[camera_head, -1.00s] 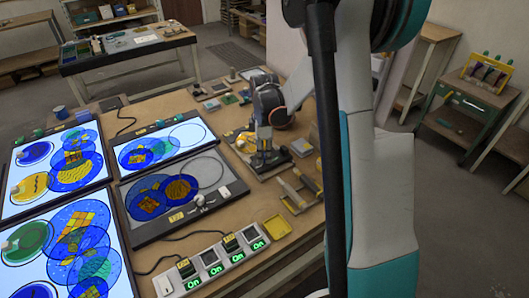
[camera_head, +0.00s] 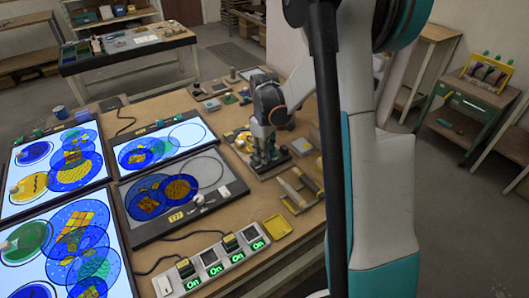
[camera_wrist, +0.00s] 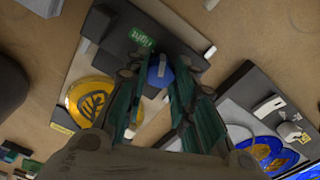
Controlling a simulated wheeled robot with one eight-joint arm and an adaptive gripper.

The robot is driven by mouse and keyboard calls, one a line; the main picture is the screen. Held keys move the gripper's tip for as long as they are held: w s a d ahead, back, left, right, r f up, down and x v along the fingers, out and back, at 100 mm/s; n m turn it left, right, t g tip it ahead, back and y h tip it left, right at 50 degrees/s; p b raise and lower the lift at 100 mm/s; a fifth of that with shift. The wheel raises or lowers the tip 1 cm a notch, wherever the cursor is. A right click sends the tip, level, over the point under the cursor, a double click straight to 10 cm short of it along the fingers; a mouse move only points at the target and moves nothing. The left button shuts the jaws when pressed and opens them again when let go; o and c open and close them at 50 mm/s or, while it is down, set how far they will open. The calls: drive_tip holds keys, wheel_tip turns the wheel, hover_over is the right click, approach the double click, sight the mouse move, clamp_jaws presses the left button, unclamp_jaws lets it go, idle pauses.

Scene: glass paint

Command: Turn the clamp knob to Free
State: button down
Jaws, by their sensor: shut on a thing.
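The clamp knob (camera_wrist: 158,72) is blue with a pale grey bar across its top. It stands on a dark grey clamp fixture (camera_wrist: 124,62), and a small green label (camera_wrist: 141,38) with lettering too small to read surely is beside it. My gripper (camera_wrist: 160,84) points down over the fixture, its fingers on both sides of the knob and shut on it. In the head view my gripper (camera_head: 264,152) is at the fixture on the right of the table, and the knob is hidden there. A yellow disc (camera_wrist: 90,101) with a dark pattern lies on the fixture next to the fingers.
An unlit panel (camera_head: 206,205) with blue and yellow discs lies left of my gripper. A power strip (camera_head: 206,271) with several "On" displays and a yellow tray (camera_head: 277,226) are in front. Lit panels (camera_head: 12,205) fill the table's left side.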

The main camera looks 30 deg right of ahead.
drive_tip(key=m, duration=0.4)
drive_tip(key=shift+m, duration=0.3)
drive_tip(key=m, duration=0.4)
drive_tip(key=shift+m, duration=0.3)
drive_tip(key=m, duration=0.4)
drive_tip(key=shift+d, duration=0.1)
drive_tip(key=shift+m, duration=2)
drive_tip(key=c, duration=1.3)
unclamp_jaws()
drive_tip(key=shift+c, duration=0.2)
wheel_tip(320, 180, up, 12)
